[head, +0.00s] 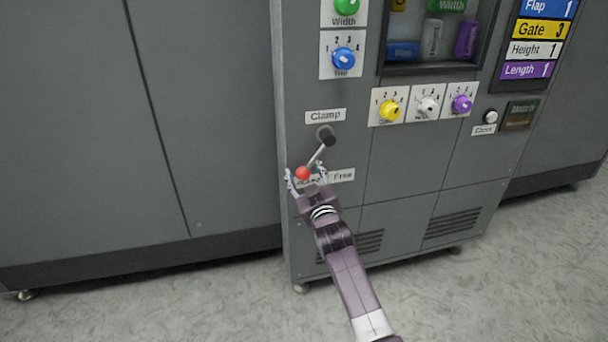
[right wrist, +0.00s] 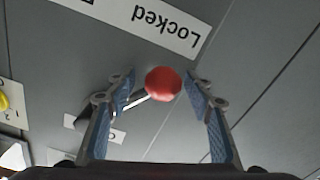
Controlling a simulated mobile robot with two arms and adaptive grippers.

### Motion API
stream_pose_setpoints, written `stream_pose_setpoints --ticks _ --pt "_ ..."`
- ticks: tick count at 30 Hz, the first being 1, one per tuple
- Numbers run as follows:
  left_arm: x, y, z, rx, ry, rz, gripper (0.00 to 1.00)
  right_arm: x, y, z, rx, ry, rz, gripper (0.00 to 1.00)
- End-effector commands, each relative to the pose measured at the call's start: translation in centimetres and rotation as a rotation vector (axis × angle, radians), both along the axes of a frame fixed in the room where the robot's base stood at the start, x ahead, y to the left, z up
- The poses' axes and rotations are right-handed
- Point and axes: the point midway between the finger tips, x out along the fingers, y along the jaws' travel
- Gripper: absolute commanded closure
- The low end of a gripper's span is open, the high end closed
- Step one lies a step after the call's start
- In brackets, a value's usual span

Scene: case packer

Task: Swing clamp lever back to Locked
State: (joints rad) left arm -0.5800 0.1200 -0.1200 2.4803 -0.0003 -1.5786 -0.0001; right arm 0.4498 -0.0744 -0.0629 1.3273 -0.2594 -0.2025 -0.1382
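The clamp lever (head: 316,154) is a thin metal rod on a dark pivot below the Clamp label (head: 325,115). It slants down and left and ends in a red ball knob (head: 302,173). The knob also shows in the right wrist view (right wrist: 163,83). My right gripper (head: 306,169) is open, with one finger on each side of the knob and small gaps visible in the wrist view (right wrist: 161,78). The Locked label (right wrist: 150,18) shows upside down close to the knob; in the head view the knob and gripper partly cover it beside Free (head: 342,175). My left gripper is out of view.
The grey machine cabinet (head: 400,170) carries blue (head: 343,58), yellow (head: 390,110), white (head: 427,107) and purple (head: 461,104) dials above and right of the lever. A round white button (head: 490,117) sits further right. The lower panel is flat and clear of loose objects.

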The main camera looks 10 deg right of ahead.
Motion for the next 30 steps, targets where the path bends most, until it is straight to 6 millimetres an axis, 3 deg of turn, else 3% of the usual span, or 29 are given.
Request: stream_pose_setpoints --ticks 9,14,30 --pt "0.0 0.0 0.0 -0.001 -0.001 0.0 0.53 -0.2 -0.1 -0.4 0.002 0.007 -0.001 0.49" --pt "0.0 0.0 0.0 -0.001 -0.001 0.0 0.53 -1.3 -0.2 -0.6 0.001 0.009 -0.002 0.49" --pt "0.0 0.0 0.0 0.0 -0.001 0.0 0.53 -10.4 -0.3 -0.4 0.002 0.005 0.0 0.49"
